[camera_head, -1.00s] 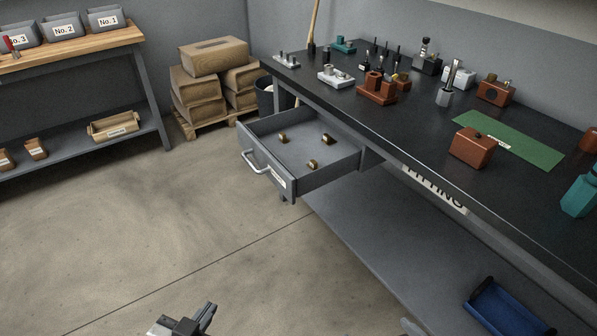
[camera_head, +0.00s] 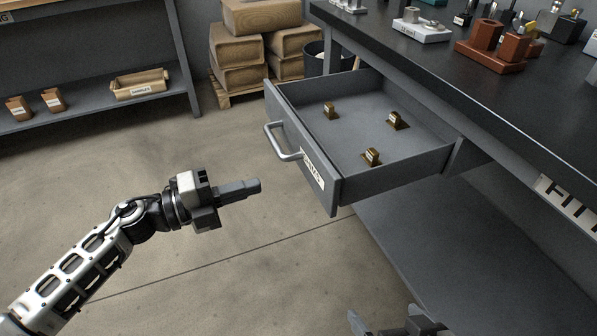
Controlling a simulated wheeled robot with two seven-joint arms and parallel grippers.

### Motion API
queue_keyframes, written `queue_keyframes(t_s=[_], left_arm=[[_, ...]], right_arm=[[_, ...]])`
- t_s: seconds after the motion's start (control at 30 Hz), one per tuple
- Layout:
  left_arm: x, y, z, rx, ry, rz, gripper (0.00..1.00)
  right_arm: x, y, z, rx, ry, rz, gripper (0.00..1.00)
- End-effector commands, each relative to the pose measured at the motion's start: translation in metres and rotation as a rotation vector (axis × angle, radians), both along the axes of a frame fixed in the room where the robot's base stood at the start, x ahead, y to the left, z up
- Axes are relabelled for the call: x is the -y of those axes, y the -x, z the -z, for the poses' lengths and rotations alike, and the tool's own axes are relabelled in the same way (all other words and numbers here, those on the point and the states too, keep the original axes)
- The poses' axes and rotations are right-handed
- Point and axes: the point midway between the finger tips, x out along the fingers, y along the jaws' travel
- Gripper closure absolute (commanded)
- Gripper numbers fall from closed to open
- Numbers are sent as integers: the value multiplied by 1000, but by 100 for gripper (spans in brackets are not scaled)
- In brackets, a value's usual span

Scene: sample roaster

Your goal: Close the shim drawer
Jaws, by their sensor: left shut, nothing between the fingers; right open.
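The grey shim drawer (camera_head: 405,150) stands pulled open from under the dark bench. Its front has a silver bar handle (camera_head: 284,143) and a white label (camera_head: 313,169). Three small brass pieces lie inside: one at the back left (camera_head: 330,110), one at the right (camera_head: 397,121) and one near the front (camera_head: 372,156). My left gripper (camera_head: 256,186) is shut and empty, to the left of the drawer front, apart from it and pointing toward it. My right gripper (camera_head: 395,322) shows only partly at the bottom edge, below the drawer.
The dark workbench (camera_head: 470,95) holds brown and grey fixtures. Stacked wooden blocks (camera_head: 240,50) and a dark bin (camera_head: 322,60) stand behind the drawer. A shelf with small boxes (camera_head: 142,84) is at the far left. The floor before the drawer is clear.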

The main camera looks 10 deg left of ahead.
Motion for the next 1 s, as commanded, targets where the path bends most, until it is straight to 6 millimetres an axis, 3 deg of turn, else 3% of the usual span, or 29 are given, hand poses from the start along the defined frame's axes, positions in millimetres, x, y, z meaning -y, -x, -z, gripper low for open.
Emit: queue_keyframes(t_s=[0.2, 0.5, 1.0], left_arm=[[41, -28, -2, 3, 6, 0, 100], [78, -52, 0, 0, 5, -1, 100], [84, -56, 0, -1, 3, -2, 100]], right_arm=[[0, -1, -1, 9, -2, 0, 0], [-1, -2, -3, 24, -8, 1, 0], [-1, -2, -4, 29, -10, 1, 0]])
